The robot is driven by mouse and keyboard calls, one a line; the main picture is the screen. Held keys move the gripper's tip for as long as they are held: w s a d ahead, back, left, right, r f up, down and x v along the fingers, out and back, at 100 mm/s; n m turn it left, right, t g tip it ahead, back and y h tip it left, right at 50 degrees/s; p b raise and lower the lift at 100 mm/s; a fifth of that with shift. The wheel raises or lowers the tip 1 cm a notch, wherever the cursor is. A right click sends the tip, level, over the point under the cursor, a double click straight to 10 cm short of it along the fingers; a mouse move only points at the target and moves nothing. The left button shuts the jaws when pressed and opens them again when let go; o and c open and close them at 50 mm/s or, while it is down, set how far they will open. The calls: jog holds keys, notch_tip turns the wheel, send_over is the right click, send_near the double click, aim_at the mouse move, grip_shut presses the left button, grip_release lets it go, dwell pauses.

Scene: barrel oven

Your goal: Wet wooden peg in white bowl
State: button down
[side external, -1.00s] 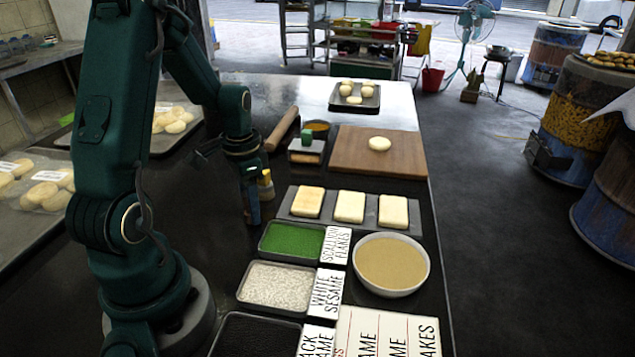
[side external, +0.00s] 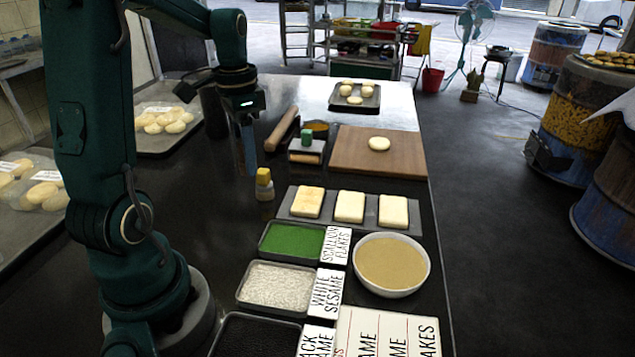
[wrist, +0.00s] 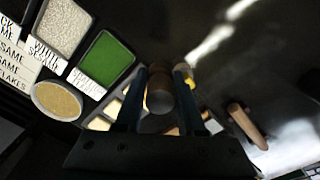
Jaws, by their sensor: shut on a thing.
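My gripper (side external: 246,165) hangs pointing down over the dark counter, behind the yellow-topped bottle in the side view. In the wrist view its two fingers (wrist: 160,108) are shut on the round brown wooden peg (wrist: 160,88), seen end-on. The peg is mostly hidden by the fingers in the side view. The white bowl (side external: 426,272) holds tan liquid and stands at the front right of the counter, well apart from my gripper. It also shows at the left of the wrist view (wrist: 36,108).
A yellow-topped bottle (side external: 264,184) stands near my gripper. A tray with three dough pieces (side external: 350,206), a rolling pin (side external: 282,128) and a wooden board (side external: 385,160) lie behind.

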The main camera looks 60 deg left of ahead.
jog(key=w+d+r+m, duration=0.1)
jog(key=w+d+m, duration=0.3)
jog(key=w, duration=0.3)
jog(key=m, duration=0.8)
send_over(390, 263)
notch_tip(390, 263, down, 3)
jog(key=shift+f, duration=2.85)
jog(key=shift+f, duration=0.55)
notch_tip(390, 263, up, 7)
